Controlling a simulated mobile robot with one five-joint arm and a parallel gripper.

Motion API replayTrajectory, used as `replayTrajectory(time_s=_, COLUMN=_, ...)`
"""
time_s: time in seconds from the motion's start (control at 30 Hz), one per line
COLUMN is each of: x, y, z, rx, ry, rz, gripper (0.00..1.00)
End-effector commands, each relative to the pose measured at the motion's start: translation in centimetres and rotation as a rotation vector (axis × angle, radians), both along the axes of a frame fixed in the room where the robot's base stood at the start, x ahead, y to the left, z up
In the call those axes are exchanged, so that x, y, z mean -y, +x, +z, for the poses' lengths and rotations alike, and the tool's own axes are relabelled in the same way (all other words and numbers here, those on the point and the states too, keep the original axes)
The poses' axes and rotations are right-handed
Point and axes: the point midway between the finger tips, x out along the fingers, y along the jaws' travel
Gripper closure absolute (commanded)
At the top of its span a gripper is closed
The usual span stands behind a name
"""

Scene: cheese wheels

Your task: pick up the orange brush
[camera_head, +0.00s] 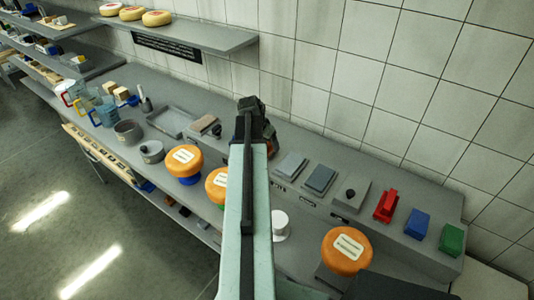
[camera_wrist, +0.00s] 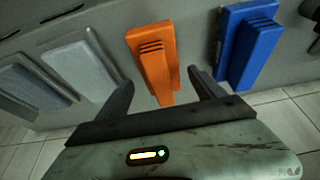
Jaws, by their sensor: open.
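The orange brush (camera_wrist: 152,55) is in the wrist view, an orange block with dark slots near one end, lying on the grey shelf. My gripper (camera_wrist: 160,77) is open. Its two dark fingers are on either side of the brush's nearer end, with gaps on both sides. I cannot tell how high the fingertips are relative to it. In the head view my gripper (camera_head: 252,105) is over the back ledge, and my arm hides the place where the brush lies.
A blue brush (camera_wrist: 250,45) lies close to the right finger. Grey blocks (camera_wrist: 82,66) lie to the left. In the head view, red (camera_head: 386,205), blue (camera_head: 418,224) and green (camera_head: 452,240) pieces stand along the ledge. Orange cheese wheels (camera_head: 346,250) stand in front. The tiled wall (camera_head: 350,80) is behind.

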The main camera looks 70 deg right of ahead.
Motion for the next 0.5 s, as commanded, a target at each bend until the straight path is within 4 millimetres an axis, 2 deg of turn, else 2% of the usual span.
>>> replayTrajectory(time_s=0.03, x=0.3, y=0.0, z=-1.9, rx=0.000, ry=0.000, rz=0.000, gripper=0.22)
replayTrajectory(time_s=0.1, x=0.8, y=-0.1, z=-2.9, rx=0.000, ry=0.000, rz=-0.001, gripper=0.22)
replayTrajectory(time_s=0.37, x=1.0, y=-0.3, z=-2.9, rx=0.000, ry=0.000, rz=-0.001, gripper=0.22)
replayTrajectory(time_s=0.47, x=1.0, y=-0.3, z=-2.8, rx=0.001, ry=0.000, rz=-0.002, gripper=0.44)
replayTrajectory(time_s=0.5, x=1.0, y=-0.3, z=-2.8, rx=0.001, ry=0.000, rz=-0.002, gripper=0.55)
